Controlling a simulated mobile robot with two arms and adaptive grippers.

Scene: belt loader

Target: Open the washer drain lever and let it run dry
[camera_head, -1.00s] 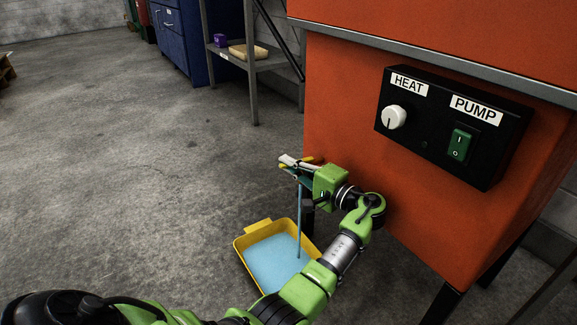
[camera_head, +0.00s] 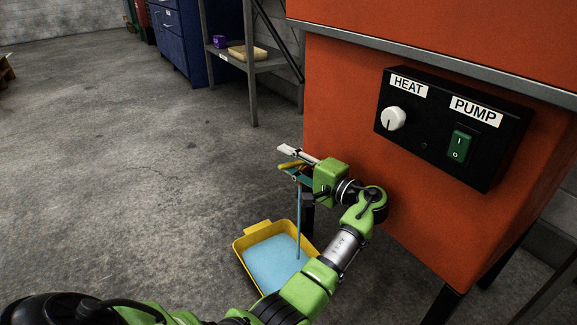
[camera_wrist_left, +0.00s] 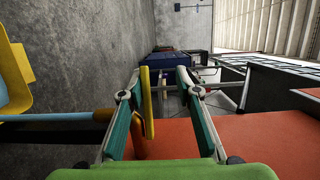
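The washer is a large orange cabinet (camera_head: 345,125). Its yellow drain lever (camera_head: 292,165) sticks out low at its left side and shows in the left wrist view (camera_wrist_left: 148,100). My left gripper (camera_head: 286,160) is open around the lever, its fingers spread apart. In the left wrist view the lever lies close to the left finger, with a clear gap to the right one. A thin blue stream (camera_head: 298,225) runs down from below the gripper into a yellow tray (camera_head: 239,245) holding blue liquid (camera_head: 275,262). The drain outlet is partly hidden. My right gripper is not in view.
A black control box on the washer carries a white HEAT knob (camera_head: 393,118) and a green PUMP switch (camera_head: 459,146). A metal shelf (camera_head: 270,60) and a blue cabinet (camera_head: 182,40) stand behind. The concrete floor (camera_head: 120,170) to the left is clear.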

